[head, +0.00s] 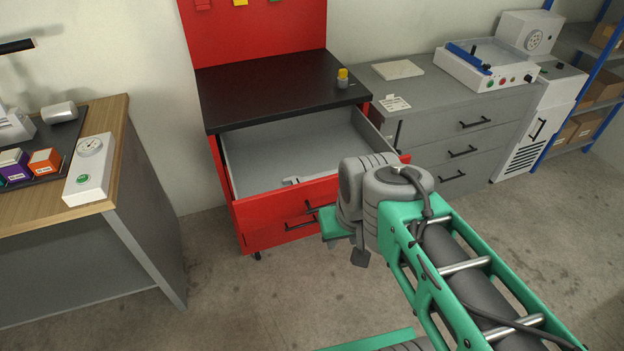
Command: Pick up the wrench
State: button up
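A small light-grey metal piece, which looks like the wrench (292,181), lies in the open top drawer (262,150) of the red cabinet, close to the drawer's front panel. Only part of it shows above the front panel. My arm reaches in from the lower right, and its round grey joints stand in front of the drawer's right front corner. A dark grey piece below these joints seems to be part of my gripper (360,258), outside the drawer and to the right of the wrench. My arm hides most of it, so I cannot see its fingers clearly.
The red cabinet's black top (280,88) overhangs the back of the drawer and carries a small yellow-topped item (343,78). A grey cabinet (455,150) stands to the right, a wooden-topped desk (50,208) to the left. The floor in front is clear.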

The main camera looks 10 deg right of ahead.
aim_at(294, 179)
jog(key=u, duration=0.6)
jog(key=i, duration=0.8)
jog(key=u, duration=1.2)
